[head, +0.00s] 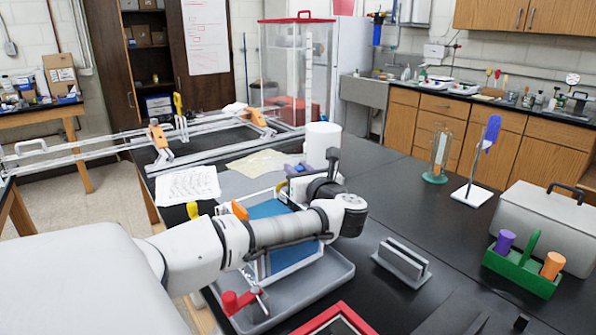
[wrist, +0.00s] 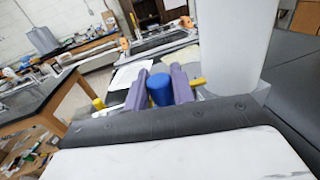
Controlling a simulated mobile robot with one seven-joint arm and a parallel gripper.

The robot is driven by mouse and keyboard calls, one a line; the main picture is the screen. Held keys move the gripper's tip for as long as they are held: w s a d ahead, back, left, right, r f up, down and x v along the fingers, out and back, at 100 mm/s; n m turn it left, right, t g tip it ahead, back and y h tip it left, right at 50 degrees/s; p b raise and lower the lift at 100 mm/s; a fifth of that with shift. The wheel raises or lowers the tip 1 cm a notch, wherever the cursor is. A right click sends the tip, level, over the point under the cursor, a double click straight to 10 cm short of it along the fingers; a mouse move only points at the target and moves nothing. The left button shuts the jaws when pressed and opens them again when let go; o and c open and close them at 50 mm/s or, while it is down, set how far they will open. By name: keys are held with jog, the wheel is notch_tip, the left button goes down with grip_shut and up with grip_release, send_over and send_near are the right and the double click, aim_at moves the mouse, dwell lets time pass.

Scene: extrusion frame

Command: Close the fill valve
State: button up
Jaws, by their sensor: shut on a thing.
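In the wrist view, the two purple-grey fingers of my gripper (wrist: 159,82) stand on either side of a blue rounded knob (wrist: 160,92) and are shut on it. It looks like the fill valve's handle, but its body and stem are hidden. In the head view, my gripper (head: 296,171) is at the far side of the tray, partly hidden by my wrist. A red-handled valve (head: 233,303) sits at the near left corner of the grey tray (head: 345,271), apart from my gripper. A blue-panelled frame (head: 268,209) stands in the tray, partly hidden by my arm.
A white cylinder (head: 323,141) stands close behind my gripper; it fills the upper right of the wrist view (wrist: 235,45). A grey slotted block (head: 402,262) and a red-edged frame (head: 335,321) lie to the right and front. Papers (head: 188,184) lie at left.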

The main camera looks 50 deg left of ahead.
jog(key=shift+w+d+n+g+y+b, duration=0.1)
jog(key=shift+w+n+g+b, duration=0.15)
jog(key=shift+n+g, duration=0.65)
jog(key=shift+w+d+n+g+y+b, duration=0.1)
jog(key=shift+w+n+g, duration=0.35)
jog(key=shift+g, duration=0.85)
jog(key=shift+w+n+g+y+b, duration=0.1)
jog(key=shift+w+n+g+b, duration=0.1)
jog(key=shift+n+g, duration=0.75)
jog(key=o, duration=1)
jog(key=shift+c, duration=0.2)
jog(key=shift+d, duration=0.1)
